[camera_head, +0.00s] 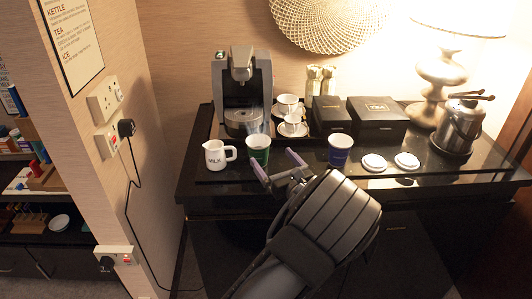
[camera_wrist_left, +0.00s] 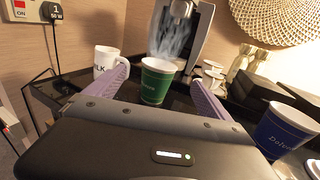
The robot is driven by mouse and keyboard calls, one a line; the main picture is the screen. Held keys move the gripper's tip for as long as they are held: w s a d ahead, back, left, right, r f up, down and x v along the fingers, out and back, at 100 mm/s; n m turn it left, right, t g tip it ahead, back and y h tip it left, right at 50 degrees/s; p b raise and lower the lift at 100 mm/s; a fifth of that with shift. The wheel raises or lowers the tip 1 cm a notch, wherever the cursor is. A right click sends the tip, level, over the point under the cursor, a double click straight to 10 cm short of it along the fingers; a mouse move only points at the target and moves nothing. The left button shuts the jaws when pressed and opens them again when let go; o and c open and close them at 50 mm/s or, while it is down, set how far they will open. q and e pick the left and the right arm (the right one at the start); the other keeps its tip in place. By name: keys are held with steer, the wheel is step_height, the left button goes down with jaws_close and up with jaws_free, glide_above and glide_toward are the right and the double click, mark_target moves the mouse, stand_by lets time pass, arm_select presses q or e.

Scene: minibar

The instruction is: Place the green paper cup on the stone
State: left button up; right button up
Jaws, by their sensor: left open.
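The green paper cup (camera_head: 259,147) stands upright near the front edge of the dark counter, between a white milk jug and a blue cup. In the left wrist view the green cup (camera_wrist_left: 157,82) shows between and just beyond the fingertips. My left gripper (camera_head: 278,165) is open and empty, in front of and slightly right of the cup in the head view; its purple fingers (camera_wrist_left: 157,78) point at the cup. Two white round discs (camera_head: 374,162) lie right of the blue cup; I cannot tell whether the stone is one of them. My right gripper is not in view.
The milk jug (camera_head: 218,154) stands close left of the green cup, and the blue cup (camera_head: 340,150) stands to its right. A coffee machine (camera_head: 242,90), small white cups (camera_head: 289,104), black boxes (camera_head: 377,119) and a kettle (camera_head: 459,126) stand behind.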

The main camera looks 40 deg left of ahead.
arm_select(q)
steer(key=v, duration=0.2)
steer(key=shift+s+d, duration=0.15)
steer(key=shift+d, duration=0.1)
steer(key=shift+f, duration=0.1)
stand_by(0.4)
